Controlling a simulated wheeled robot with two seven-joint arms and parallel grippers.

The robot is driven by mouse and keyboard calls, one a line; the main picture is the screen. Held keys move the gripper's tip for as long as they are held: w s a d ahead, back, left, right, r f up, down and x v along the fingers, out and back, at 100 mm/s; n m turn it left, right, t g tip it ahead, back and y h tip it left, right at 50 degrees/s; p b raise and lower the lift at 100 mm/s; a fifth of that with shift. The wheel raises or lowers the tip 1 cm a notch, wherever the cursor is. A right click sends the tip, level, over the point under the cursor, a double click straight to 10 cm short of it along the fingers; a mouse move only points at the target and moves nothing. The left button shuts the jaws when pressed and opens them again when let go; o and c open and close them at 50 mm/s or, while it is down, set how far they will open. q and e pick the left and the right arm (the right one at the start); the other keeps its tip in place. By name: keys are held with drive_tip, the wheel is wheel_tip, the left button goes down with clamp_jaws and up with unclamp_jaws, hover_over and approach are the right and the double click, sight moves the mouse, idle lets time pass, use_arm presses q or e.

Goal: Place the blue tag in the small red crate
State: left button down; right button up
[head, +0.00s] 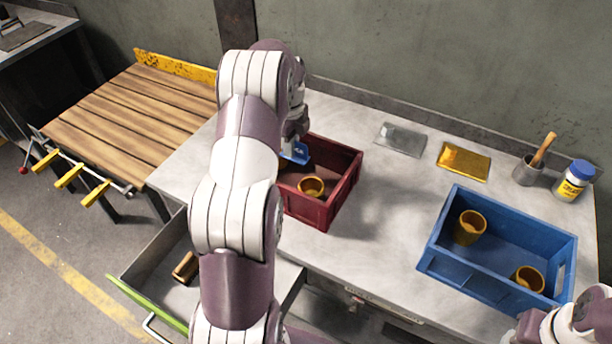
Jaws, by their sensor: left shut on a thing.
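The blue tag (296,153) is at the upper left part of the small red crate (338,200), by its back left rim. My left gripper (298,136) is shut on the tag, with its arm covering the crate's left side. Whether the tag touches the crate cannot be told from this view. A yellow cup (311,187) stands inside the red crate. Of my right arm, only a part shows at the bottom right corner; its gripper is out of view.
A larger blue crate (500,250) with two yellow cups stands at the right. Silver (400,139) and gold (463,161) plates, a mortar with pestle (531,166) and a blue-lidded jar (573,181) line the back. An open drawer (150,287) juts out at front left.

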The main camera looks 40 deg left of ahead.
sight(291, 181)
use_arm(q)
drive_tip(key=f, duration=0.1)
drive_tip(key=s+f+b, duration=0.1)
drive_tip(key=f, duration=0.7)
drive_tip(key=shift+w+f, duration=0.15)
drive_tip(key=shift+w, duration=0.1)
drive_tip(key=shift+s, duration=0.1)
use_arm(e)
drive_tip(key=shift+s+f, duration=0.35)
drive_tip(key=shift+f, duration=0.2)
use_arm(q)
drive_tip(key=shift+f, duration=0.2)
drive_tip(key=c, duration=1.3)
unclamp_jaws()
drive_tip(key=shift+o, duration=0.2)
drive_tip(key=shift+r, duration=0.1)
